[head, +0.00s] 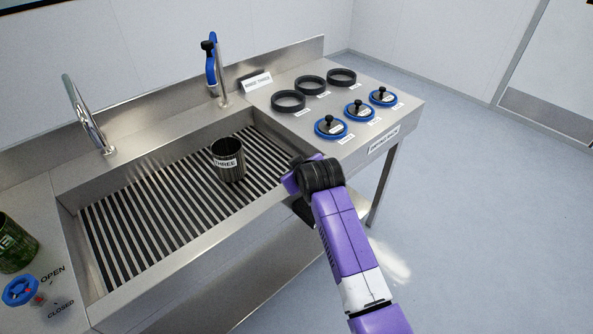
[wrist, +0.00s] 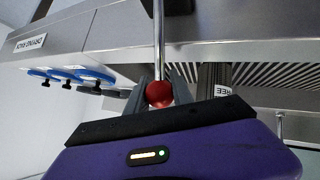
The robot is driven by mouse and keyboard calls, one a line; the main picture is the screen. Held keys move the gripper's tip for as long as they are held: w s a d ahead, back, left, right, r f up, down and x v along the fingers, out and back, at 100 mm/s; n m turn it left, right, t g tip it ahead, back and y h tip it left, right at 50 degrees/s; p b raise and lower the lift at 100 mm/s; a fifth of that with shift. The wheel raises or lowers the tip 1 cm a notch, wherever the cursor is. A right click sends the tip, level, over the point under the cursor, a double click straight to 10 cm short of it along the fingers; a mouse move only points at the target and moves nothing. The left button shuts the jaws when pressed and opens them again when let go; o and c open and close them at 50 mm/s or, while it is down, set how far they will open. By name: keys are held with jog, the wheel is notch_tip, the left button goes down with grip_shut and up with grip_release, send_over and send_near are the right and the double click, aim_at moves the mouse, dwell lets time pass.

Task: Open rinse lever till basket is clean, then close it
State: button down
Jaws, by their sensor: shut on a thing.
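In the wrist view, my gripper (wrist: 160,84) has its two fingers closed around a red ball knob (wrist: 159,95) on the end of a thin metal lever rod (wrist: 159,40). In the head view, my purple arm reaches to the sink's front edge; the fingers and the lever are hidden there. The dark metal basket labelled THREE (head: 229,161) stands upright on the slatted sink grate (head: 150,215). Its label (wrist: 229,90) shows upside down in the wrist view. I cannot see water running or tell how clean the basket is.
A tap with a blue handle (head: 211,70) stands behind the basket, and another curved tap (head: 88,115) at left. Black rings (head: 288,101) and blue lids (head: 331,127) sit on the right counter. A blue valve wheel (head: 20,290) and green container (head: 14,245) are at left. Floor is clear at right.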

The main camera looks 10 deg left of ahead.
jog(key=c, duration=1.1)
grip_release()
jog(key=shift+s+a+f, duration=0.1)
jog(key=shift+s+f, duration=0.1)
jog(key=shift+f, duration=0.2)
jog(key=shift+w+r, duration=0.1)
jog(key=shift+r, duration=0.05)
jog(key=shift+r, duration=0.1)
jog(key=v, duration=0.7)
jog(key=shift+s+r, duration=0.15)
jog(key=shift+s, duration=0.15)
